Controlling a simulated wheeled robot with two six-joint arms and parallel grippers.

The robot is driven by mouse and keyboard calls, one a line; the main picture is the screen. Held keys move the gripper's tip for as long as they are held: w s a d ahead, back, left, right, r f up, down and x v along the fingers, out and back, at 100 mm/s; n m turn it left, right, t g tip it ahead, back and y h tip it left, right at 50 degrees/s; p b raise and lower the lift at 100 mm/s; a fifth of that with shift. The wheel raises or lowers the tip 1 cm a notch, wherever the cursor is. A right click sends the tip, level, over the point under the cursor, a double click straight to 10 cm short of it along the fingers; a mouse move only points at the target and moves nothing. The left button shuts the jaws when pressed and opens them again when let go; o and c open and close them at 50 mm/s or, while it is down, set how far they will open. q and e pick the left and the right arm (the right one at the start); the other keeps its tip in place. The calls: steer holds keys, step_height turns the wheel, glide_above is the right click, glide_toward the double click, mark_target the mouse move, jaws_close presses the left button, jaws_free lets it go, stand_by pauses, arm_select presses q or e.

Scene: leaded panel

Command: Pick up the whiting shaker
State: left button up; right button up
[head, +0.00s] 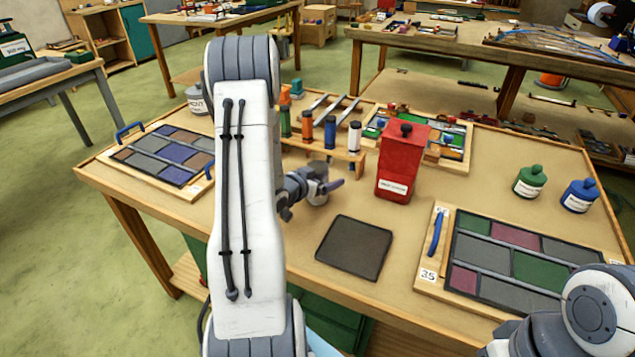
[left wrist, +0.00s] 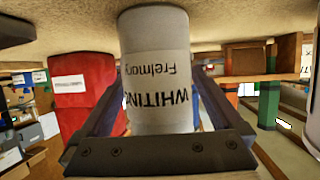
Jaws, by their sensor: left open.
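The whiting shaker (left wrist: 156,75) is a pale grey-white cylinder with a lettered label. It shows large and upside down in the left wrist view, its base at the tabletop along the picture's top. My left gripper (left wrist: 158,100) is open, with one finger on each side of the shaker; I cannot tell whether either finger touches it. My right gripper is out of view; only part of that arm shows at lower right.
A red box (head: 402,165) stands right of my left gripper, and a wooden rack (head: 345,155) with several bottles behind it. A dark square slab (head: 354,247) lies in front. Leaded panels (head: 172,152) (head: 510,258) flank the table. Green (head: 530,181) and blue (head: 579,196) bottles stand right.

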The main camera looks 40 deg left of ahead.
arm_select(q)
jaws_close()
steer(key=shift+r, duration=0.1)
